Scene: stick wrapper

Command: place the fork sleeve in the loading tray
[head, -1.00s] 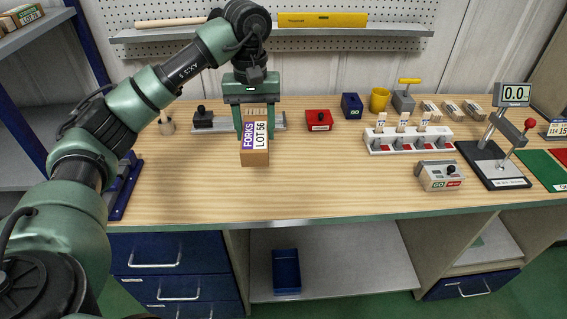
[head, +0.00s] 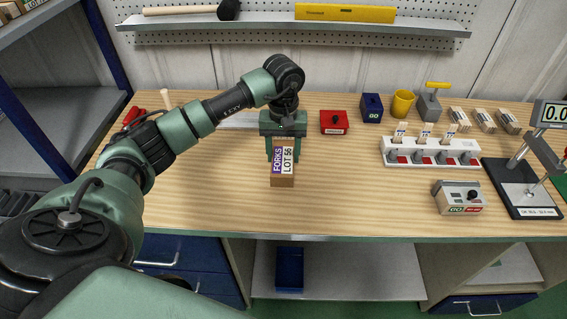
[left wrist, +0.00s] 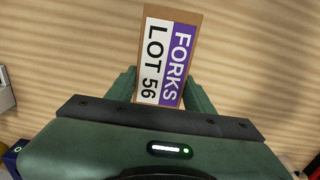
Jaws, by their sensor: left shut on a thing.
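The fork sleeve (head: 282,181) is a brown box with a white and purple label reading FORKS LOT 56. My left gripper (head: 284,150) is shut on it over the left-middle of the bench, with the label facing up. In the left wrist view, the fork sleeve (left wrist: 168,60) sticks out between the two green fingers. I cannot tell whether it touches the bench top. A flat grey metal strip (head: 238,120) lies behind my left arm, mostly hidden; I cannot tell whether it is the loading tray. My right gripper is not in view.
A red box (head: 334,122), a blue GO box (head: 371,107) and a yellow cup (head: 402,103) stand behind and right of the sleeve. A white slotted rack (head: 430,152), a control box (head: 459,197) and a scale (head: 520,190) stand farther right. The front middle bench is clear.

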